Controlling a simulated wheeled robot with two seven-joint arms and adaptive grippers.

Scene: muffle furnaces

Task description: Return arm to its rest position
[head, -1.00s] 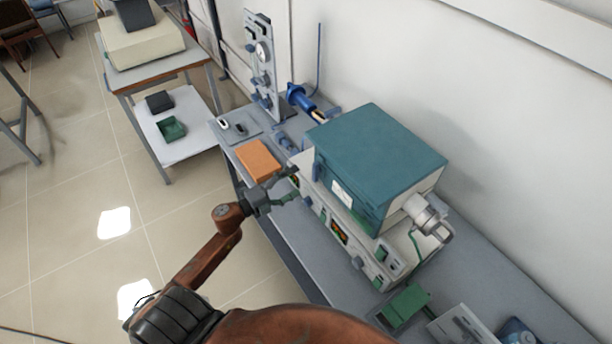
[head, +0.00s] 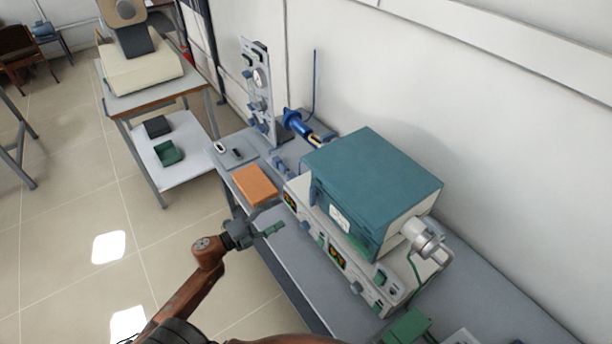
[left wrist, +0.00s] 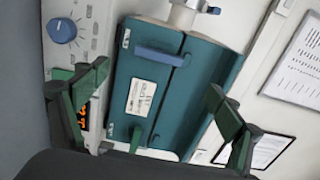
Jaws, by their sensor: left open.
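My left gripper (head: 268,221) is open and empty in the head view, with its brown arm coming in from the bottom left. It is in front of the bench, left of the teal muffle furnace (head: 372,185) and just below the orange block (head: 255,184). In the left wrist view, the open green fingers (left wrist: 160,115) frame the furnace (left wrist: 170,90), which lies beyond them and apart from them. The furnace door with its blue handle (left wrist: 160,58) looks closed. My right gripper is not in view.
The furnace sits on a control unit (head: 345,262) with lit displays on the grey bench (head: 290,262). A gauge panel (head: 257,90) and a blue device (head: 298,124) stand behind. A side table (head: 150,85) is at back left. The tiled floor (head: 80,230) at left is clear.

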